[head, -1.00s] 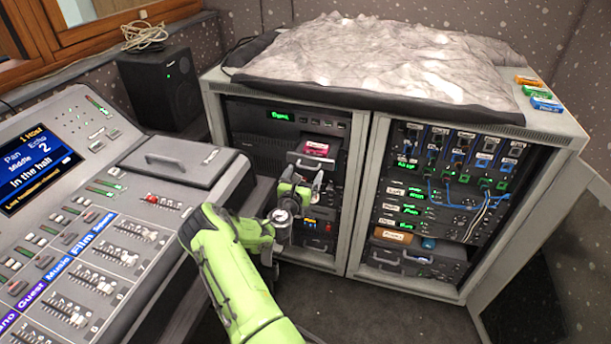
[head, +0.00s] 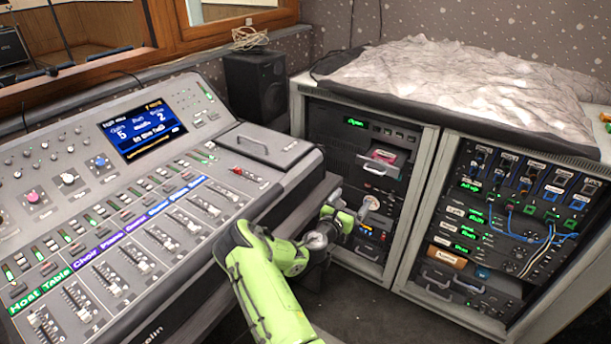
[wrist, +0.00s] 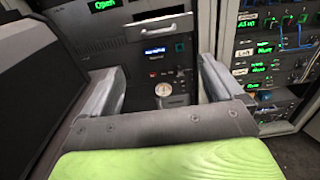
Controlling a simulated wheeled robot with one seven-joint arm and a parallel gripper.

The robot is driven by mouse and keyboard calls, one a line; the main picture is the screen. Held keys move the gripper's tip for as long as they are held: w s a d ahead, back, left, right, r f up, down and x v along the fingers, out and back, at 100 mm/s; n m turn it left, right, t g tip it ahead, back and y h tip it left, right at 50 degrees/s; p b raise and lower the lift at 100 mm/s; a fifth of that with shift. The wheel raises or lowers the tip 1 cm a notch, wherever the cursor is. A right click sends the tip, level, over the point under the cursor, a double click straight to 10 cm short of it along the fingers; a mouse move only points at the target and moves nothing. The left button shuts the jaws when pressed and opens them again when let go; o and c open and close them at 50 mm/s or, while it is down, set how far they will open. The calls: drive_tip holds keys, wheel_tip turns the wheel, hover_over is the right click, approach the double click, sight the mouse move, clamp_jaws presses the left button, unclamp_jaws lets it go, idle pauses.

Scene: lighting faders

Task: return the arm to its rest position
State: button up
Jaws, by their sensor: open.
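My green arm (head: 262,275) reaches up from the bottom of the head view, between the mixing desk and the rack cabinets. My gripper (head: 358,207) is in front of the left rack, low beside the desk's right end. In the wrist view my gripper (wrist: 160,90) shows two grey fingers spread wide, with nothing between them. Beyond the fingers are the rack front and a small round gauge (wrist: 163,90). In the head view the fingertips are small and partly hidden by the wrist.
The mixing desk (head: 110,225) with faders and a lit screen (head: 142,130) fills the left. The left rack (head: 345,140) holds an open drawer with a pink item (head: 383,156). The right rack (head: 500,200) has cables hanging out. A black speaker (head: 256,82) stands behind. Dark floor shows below the racks.

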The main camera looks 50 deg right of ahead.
drive_tip(key=a+r+m+y, duration=0.4)
drive_tip(key=a+r+m, duration=0.15)
drive_tip(key=a, duration=0.45)
drive_tip(key=a+r+m+t+y, duration=0.1)
drive_tip(key=a+r+m+y, duration=0.3)
drive_tip(key=a+m, duration=0.45)
drive_tip(key=a+r+m+y, duration=0.4)
drive_tip(key=a+r+m, duration=0.1)
drive_tip(key=a, duration=0.6)
drive_tip(key=s+a+r+t+y, duration=0.1)
drive_tip(key=s+a+r+y, duration=0.2)
drive_tip(key=s+a, duration=0.55)
drive_tip(key=s+a+r+t+y, duration=0.1)
drive_tip(key=s+a+r+y, duration=0.35)
drive_tip(key=a, duration=0.75)
wheel_tip(320, 180, up, 11)
drive_tip(key=h+p, duration=0.1)
drive_tip(key=p, duration=1.2)
drive_tip(key=shift+s+d+h, duration=0.25)
drive_tip(key=shift+s+h, duration=0.05)
drive_tip(key=shift+h, duration=0.05)
